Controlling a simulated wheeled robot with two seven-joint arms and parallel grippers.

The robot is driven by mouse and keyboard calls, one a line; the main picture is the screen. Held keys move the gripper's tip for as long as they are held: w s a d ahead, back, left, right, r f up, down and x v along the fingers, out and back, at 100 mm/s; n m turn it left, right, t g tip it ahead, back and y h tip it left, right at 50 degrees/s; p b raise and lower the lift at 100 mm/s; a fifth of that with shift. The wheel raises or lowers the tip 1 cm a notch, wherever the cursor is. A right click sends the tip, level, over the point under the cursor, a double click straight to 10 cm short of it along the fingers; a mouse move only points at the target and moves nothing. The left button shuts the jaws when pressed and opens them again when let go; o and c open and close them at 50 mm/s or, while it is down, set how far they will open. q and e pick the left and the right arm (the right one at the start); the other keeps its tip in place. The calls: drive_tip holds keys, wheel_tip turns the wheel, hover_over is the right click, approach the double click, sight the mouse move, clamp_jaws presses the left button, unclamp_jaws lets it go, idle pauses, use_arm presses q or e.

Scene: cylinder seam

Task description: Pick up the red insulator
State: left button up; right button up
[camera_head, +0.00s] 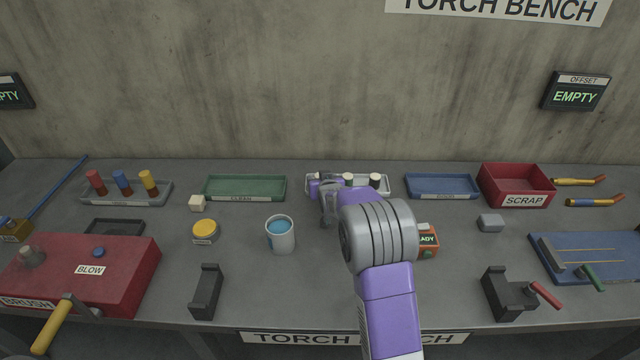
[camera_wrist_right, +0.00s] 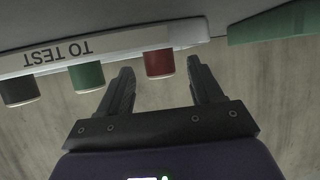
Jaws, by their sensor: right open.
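The red insulator (camera_wrist_right: 159,62) shows in the right wrist view as a short red cylinder at the edge of the white tray (camera_wrist_right: 110,45) labelled TO TEST. My right gripper (camera_wrist_right: 160,68) is open, with one fingertip on each side of the red insulator and a visible gap to each. How deep it sits between the fingers I cannot tell. A green insulator (camera_wrist_right: 86,77) and a dark one (camera_wrist_right: 19,89) sit beside it. In the head view my right arm hides the red insulator and part of the tray (camera_head: 381,191). My left gripper is not in view.
A green tray (camera_head: 245,188) stands left of the white tray; a blue tray (camera_head: 442,186) and red SCRAP bin (camera_head: 515,182) stand right. A can (camera_head: 281,235) and yellow tin (camera_head: 205,231) stand nearer. A rack (camera_head: 125,190) holds red, blue and yellow pieces.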

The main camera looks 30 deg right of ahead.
drive_tip(key=shift+w+d+f, duration=0.15)
drive_tip(key=shift+w+f, duration=0.05)
drive_tip(key=shift+w, duration=0.2)
drive_tip(key=c, duration=1.1)
